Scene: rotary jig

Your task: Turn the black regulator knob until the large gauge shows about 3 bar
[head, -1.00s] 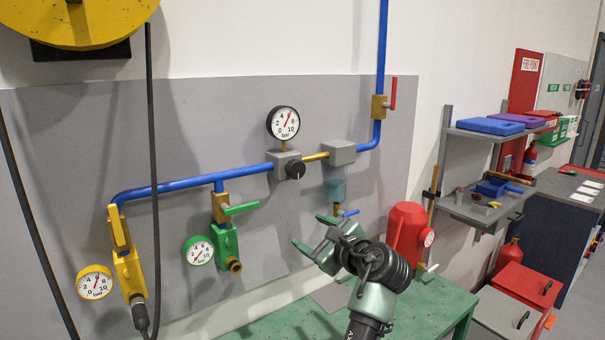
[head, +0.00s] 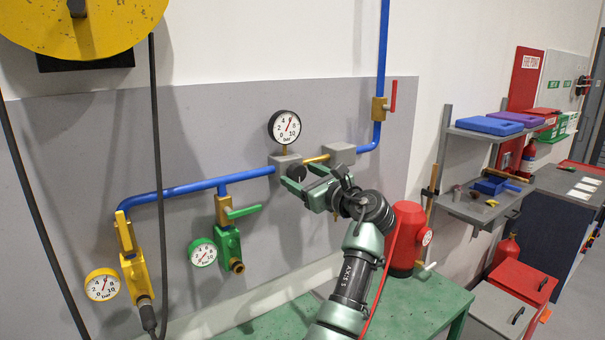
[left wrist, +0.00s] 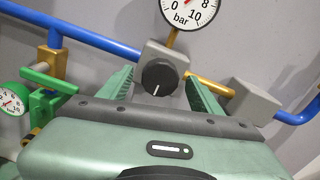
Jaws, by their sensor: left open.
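The black regulator knob (left wrist: 159,77) sits on the front of a grey block (left wrist: 170,53) on the blue pipe; its white mark points down, slightly left. My left gripper (head: 298,176) is open. In the left wrist view its two green fingers flank the knob with gaps on both sides, and it looks not gripped. In the head view the gripper partly covers the knob (head: 297,172). The large white gauge (head: 285,127) stands above the block, its red needle pointing up and right, near 6 bar. The left wrist view cuts off the gauge's top (left wrist: 188,8). My right gripper is not in view.
A green valve (head: 229,240) and a small green gauge (head: 203,253) are left of the knob. A grey box (head: 342,152) is close on the right. A green bench (head: 425,300) with a red tank (head: 408,225) lies below.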

